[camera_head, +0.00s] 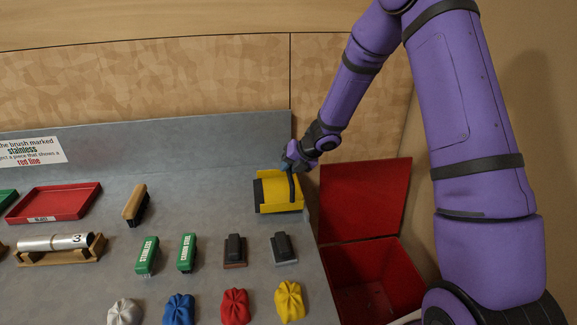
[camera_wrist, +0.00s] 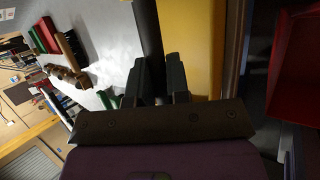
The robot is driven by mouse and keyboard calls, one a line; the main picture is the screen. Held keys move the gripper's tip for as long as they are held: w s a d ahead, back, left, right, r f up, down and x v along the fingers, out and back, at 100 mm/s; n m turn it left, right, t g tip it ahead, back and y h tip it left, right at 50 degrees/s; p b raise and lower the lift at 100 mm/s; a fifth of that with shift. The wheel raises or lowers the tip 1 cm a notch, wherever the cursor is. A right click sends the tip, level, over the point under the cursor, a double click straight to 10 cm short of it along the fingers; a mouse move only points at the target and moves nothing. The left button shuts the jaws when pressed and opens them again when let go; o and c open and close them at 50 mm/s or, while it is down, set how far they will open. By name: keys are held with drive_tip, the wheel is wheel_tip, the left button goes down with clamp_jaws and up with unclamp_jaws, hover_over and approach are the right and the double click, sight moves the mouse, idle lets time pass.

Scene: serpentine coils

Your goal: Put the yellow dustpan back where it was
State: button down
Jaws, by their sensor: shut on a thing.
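The yellow dustpan (camera_head: 280,196) is at the right end of the grey bench, near the back. It has a black front edge and a dark handle. My gripper (camera_head: 292,165) is at the back of the dustpan and shut on its dark handle. In the wrist view, my gripper's dark fingers (camera_wrist: 160,80) close on the dark handle, with the yellow pan (camera_wrist: 190,40) beside it on the right. I cannot tell whether the dustpan touches the bench top.
An open red bin (camera_head: 372,295) with its lid up stands right of the bench. Two green-handled brushes (camera_head: 187,252), two dark blocks (camera_head: 285,248) and several coloured cloths (camera_head: 289,301) lie in front of the dustpan. A wooden brush (camera_head: 135,204) and red tray (camera_head: 55,202) lie left.

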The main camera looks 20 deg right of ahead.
drive_tip(key=c, duration=1.1)
unclamp_jaws()
drive_tip(key=shift+r, duration=0.65)
drive_tip(key=s+d+r+m+t+h, duration=0.1)
drive_tip(key=s+d+r+m+h, duration=0.3)
drive_tip(key=r, duration=0.5)
drive_tip(key=s+d+r+m+t+h, duration=0.1)
drive_tip(key=s+d+r+m+t, duration=0.15)
drive_tip(key=s+r+m, duration=0.4)
drive_tip(key=s+d+r+m+t+h, duration=0.1)
drive_tip(key=s+d+r+m+h, duration=0.4)
drive_tip(key=r, duration=0.7)
drive_tip(key=s+a+m+g+y, duration=0.2)
drive_tip(key=s+a+m, duration=0.2)
drive_tip(key=s+m, duration=0.4)
drive_tip(key=s+a+m+g+y, duration=0.2)
drive_tip(key=s+m, duration=0.7)
drive_tip(key=s, duration=0.7)
drive_tip(key=shift+s+a+r+g+y, duration=0.4)
drive_tip(key=shift+a+g, duration=0.15)
drive_tip(key=shift+a, duration=0.45)
